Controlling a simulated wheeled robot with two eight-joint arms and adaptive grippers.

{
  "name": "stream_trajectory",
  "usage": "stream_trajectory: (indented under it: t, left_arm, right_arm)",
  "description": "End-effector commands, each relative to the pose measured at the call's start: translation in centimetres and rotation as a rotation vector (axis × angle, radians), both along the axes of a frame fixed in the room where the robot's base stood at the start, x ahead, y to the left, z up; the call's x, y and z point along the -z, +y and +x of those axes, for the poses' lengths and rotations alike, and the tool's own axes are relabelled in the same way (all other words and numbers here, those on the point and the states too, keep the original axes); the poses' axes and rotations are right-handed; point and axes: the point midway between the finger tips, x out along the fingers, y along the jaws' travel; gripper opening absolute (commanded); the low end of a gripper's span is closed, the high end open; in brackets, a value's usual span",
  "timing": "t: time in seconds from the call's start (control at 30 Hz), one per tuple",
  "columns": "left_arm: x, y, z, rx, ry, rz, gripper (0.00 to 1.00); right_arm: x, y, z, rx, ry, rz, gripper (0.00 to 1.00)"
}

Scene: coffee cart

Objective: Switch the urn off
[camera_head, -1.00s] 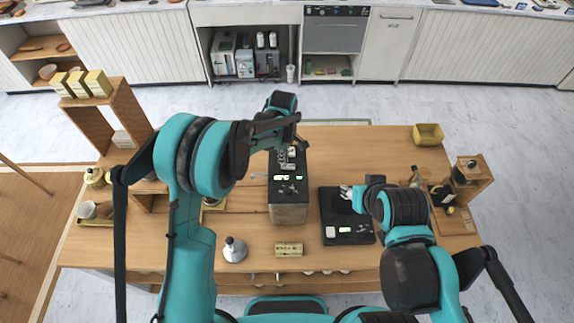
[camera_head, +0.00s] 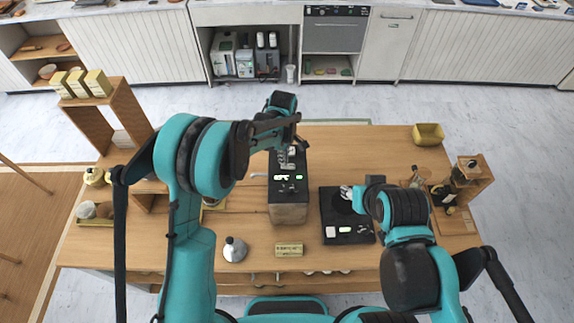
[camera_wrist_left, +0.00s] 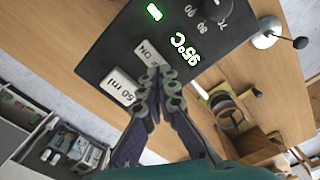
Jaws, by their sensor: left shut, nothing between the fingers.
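The black scale (camera_head: 327,212) is right of the urn. A small box (camera_head: 289,249) and a silver conical vessel (camera_head: 235,249) stand near the front edge. A wooden shelf is at left, a yellow tin (camera_head: 428,134) at back right. The table behind the scale is clear.

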Motion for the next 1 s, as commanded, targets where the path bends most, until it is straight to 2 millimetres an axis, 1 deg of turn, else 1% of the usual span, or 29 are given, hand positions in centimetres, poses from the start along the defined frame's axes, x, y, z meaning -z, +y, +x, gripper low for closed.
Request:
stream_trajectory:
  t: [1.0]
  left_arm:
    - [1.6,0.0,0.0,0.0,0.0,0.0,0.0]
  right_arm:
    - [1.5,0.0,0.0,0.0,0.0,0.0,0.4]
